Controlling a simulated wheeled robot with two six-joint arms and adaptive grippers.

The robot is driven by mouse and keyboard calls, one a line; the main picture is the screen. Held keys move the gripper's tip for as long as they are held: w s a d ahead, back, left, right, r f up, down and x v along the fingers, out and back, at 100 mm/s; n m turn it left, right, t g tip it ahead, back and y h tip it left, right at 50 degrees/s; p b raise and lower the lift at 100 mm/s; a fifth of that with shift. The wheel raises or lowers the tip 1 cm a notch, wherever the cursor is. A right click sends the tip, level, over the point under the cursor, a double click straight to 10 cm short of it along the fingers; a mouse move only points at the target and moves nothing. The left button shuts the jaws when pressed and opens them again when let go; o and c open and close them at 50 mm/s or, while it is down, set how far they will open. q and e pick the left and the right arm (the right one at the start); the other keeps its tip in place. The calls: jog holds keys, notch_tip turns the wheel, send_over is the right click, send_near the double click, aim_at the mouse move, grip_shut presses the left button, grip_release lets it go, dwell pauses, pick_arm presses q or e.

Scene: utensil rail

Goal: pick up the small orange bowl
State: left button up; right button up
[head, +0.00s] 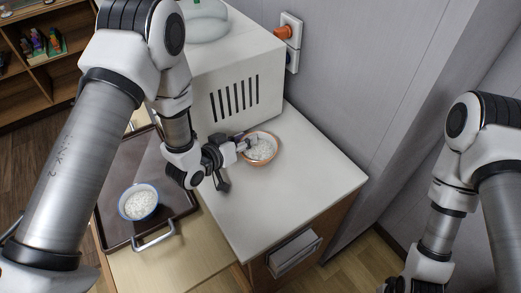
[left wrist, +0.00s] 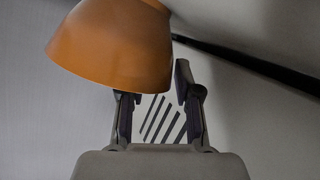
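The small orange bowl (head: 273,158), with white grains inside, stands upright on the white counter top. My left gripper (head: 238,150) is at the bowl's left side, with a fingertip at its rim. In the left wrist view, the bowl (left wrist: 115,45) fills the upper left and hides the tip of one finger. The other finger is outside the bowl's right edge. The left gripper (left wrist: 155,92) is open, with a clear gap between its fingers. I cannot tell whether a finger touches the bowl. My right arm shows at the right, but its gripper is out of view.
A white vented appliance (head: 243,93) stands behind the bowl. A dark tray (head: 120,178) with a metal handle holds a blue-rimmed bowl (head: 139,203) of white grains. An orange plug (head: 283,32) is in the wall. The counter in front of the orange bowl is clear.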

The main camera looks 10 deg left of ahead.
pick_arm(q)
jog(key=shift+s+a, duration=0.1)
jog(key=shift+a, duration=0.1)
jog(key=shift+s+a+r, duration=0.1)
jog(key=shift+s, duration=0.05)
jog(key=shift+c, duration=1.1)
grip_shut()
